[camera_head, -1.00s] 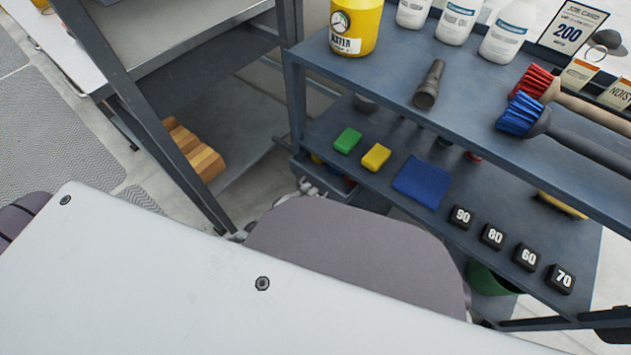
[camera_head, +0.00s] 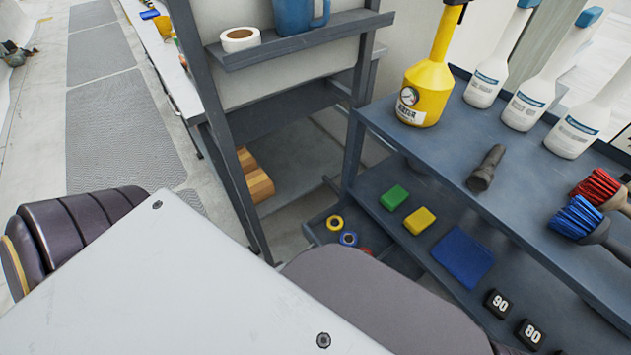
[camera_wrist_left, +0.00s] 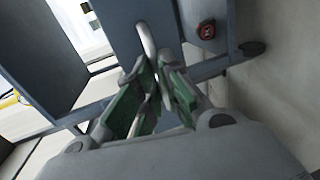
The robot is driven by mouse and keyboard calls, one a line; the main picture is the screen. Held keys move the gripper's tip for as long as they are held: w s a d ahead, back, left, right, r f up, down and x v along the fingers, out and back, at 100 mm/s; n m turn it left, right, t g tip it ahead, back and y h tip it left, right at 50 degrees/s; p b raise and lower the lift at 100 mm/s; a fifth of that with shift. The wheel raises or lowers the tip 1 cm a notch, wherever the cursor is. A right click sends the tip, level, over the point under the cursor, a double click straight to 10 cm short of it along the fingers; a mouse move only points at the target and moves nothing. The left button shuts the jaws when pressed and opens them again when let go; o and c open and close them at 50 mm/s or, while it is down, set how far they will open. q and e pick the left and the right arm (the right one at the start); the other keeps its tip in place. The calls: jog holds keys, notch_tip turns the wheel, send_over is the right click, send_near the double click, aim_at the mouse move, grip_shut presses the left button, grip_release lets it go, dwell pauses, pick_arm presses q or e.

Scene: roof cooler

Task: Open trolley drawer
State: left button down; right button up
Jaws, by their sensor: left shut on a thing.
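The grey-blue trolley (camera_head: 400,150) stands at the right in the head view. Its low drawer (camera_head: 313,229) sticks out past the trolley's left end, partly open, with yellow, blue and red tape rolls (camera_head: 348,238) inside. My grey arm and body cover the drawer's near part and its front. In the left wrist view, my left gripper (camera_wrist_left: 157,72) has its green-padded fingers shut on a pale handle bar (camera_wrist_left: 147,38) in front of a blue-grey panel (camera_wrist_left: 180,12). The left gripper is hidden in the head view. My right gripper is in neither view.
A dark metal rack (camera_head: 222,130) with a blue jug (camera_head: 293,15) stands left of the trolley, close to the drawer. A yellow bottle (camera_head: 430,75) and brushes (camera_head: 595,188) sit on the trolley top. Grey floor mats (camera_head: 120,120) lie in the open walkway at left.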

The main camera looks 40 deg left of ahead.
pick_arm(q)
jog(key=c, duration=1.6)
grip_release()
jog(key=shift+o, duration=0.2)
jog(key=shift+s, duration=0.15)
jog(key=v, duration=1.1)
jog(key=shift+s, duration=0.3)
jog(key=shift+a+r, duration=0.15)
